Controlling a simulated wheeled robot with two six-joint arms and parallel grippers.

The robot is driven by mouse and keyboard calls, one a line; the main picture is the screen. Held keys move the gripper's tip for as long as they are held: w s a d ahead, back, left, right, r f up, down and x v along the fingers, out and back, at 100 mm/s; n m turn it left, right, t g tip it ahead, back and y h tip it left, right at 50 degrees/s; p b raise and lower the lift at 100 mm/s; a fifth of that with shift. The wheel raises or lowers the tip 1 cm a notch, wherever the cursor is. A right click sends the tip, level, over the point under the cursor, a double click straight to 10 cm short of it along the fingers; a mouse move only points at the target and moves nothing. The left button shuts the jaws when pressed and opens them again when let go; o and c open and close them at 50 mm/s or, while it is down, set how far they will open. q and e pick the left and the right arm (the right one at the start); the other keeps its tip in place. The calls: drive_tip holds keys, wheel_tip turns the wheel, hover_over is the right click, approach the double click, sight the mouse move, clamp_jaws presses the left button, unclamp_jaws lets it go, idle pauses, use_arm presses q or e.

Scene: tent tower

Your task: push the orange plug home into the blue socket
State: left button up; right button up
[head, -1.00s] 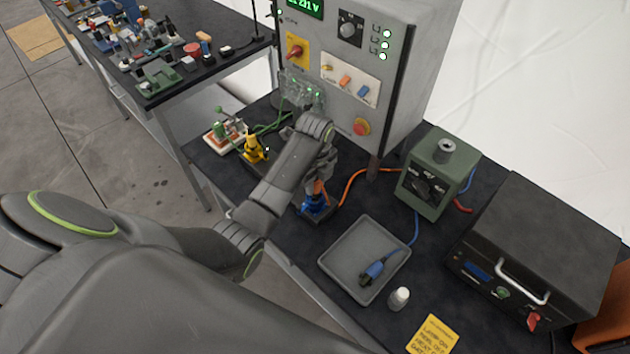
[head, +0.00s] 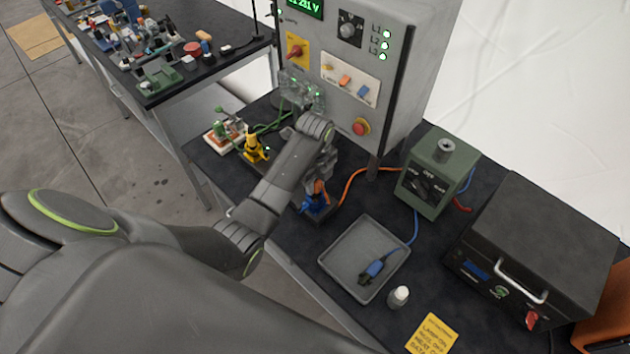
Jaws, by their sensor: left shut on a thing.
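The blue socket (head: 315,205) stands on a dark base on the bench, below the grey panel box. The orange plug (head: 319,187) is upright right above the blue socket, with its lower end at the socket's top. How deep it sits I cannot tell. An orange cable (head: 347,186) runs from it to the right. My left gripper (head: 321,174) points down over the socket and is shut on the orange plug; its fingers are partly hidden by my own arm. My right gripper is not in view.
A yellow socket (head: 254,148) stands to the left of the blue one. A grey tray (head: 349,279) with a blue plug (head: 374,269), a white bottle (head: 398,296), a green box (head: 437,172) and a black case (head: 540,245) stand to the right. The panel box (head: 355,70) rises behind.

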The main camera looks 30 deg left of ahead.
use_arm(q)
drive_tip(key=shift+f+b, duration=0.65)
drive_tip(key=shift+f, duration=0.65)
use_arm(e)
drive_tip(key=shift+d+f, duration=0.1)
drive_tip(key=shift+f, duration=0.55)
use_arm(q)
drive_tip(key=o, duration=1)
